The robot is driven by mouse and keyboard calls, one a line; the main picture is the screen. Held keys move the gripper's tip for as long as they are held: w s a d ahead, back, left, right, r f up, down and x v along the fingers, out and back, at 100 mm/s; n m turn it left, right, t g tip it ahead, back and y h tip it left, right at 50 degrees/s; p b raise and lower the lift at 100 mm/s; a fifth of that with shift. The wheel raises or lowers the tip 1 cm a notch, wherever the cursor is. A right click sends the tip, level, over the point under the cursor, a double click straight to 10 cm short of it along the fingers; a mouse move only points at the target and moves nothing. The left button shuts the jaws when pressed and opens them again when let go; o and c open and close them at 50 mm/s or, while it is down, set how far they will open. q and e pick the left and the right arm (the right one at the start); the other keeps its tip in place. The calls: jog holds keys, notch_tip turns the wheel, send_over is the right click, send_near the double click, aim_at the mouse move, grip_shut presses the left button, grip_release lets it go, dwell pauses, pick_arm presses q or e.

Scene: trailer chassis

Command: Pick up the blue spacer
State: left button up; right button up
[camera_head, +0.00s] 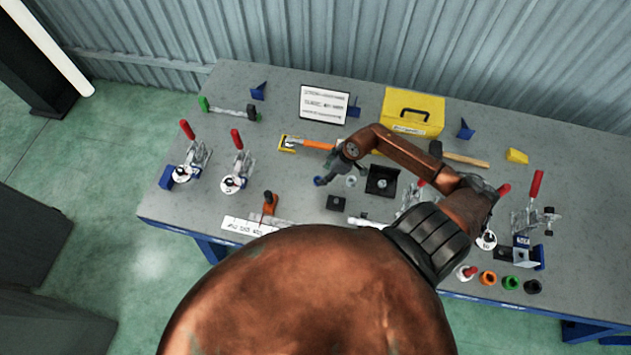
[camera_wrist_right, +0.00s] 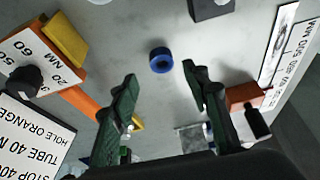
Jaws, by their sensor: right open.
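The blue spacer (camera_wrist_right: 161,60) is a small ring lying flat on the grey table. In the wrist view it lies just beyond the fingertips, between their lines and apart from them. In the head view a small blue spot (camera_head: 320,181), which appears to be the spacer, shows beside the fingers. My right gripper (camera_wrist_right: 160,72) is open and empty, its two dark green fingers spread. In the head view the right gripper (camera_head: 332,176) points down over the middle of the table, small and partly unclear. My left gripper is not in view.
An orange-handled tool (camera_head: 318,145) and a black block (camera_head: 382,181) are close to the gripper. Toggle clamps (camera_head: 237,172) with red handles stand at both sides. A yellow toolbox (camera_head: 413,113) is at the back. Several coloured rings, including an orange one (camera_head: 488,279), line the front right.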

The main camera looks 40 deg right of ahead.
aim_at(319, 179)
jog(key=x, duration=0.6)
jog(key=shift+a+r+p, duration=0.1)
jog(key=shift+a+p, duration=0.1)
jog(key=shift+p, duration=0.1)
jog(key=shift+c, duration=0.2)
grip_shut()
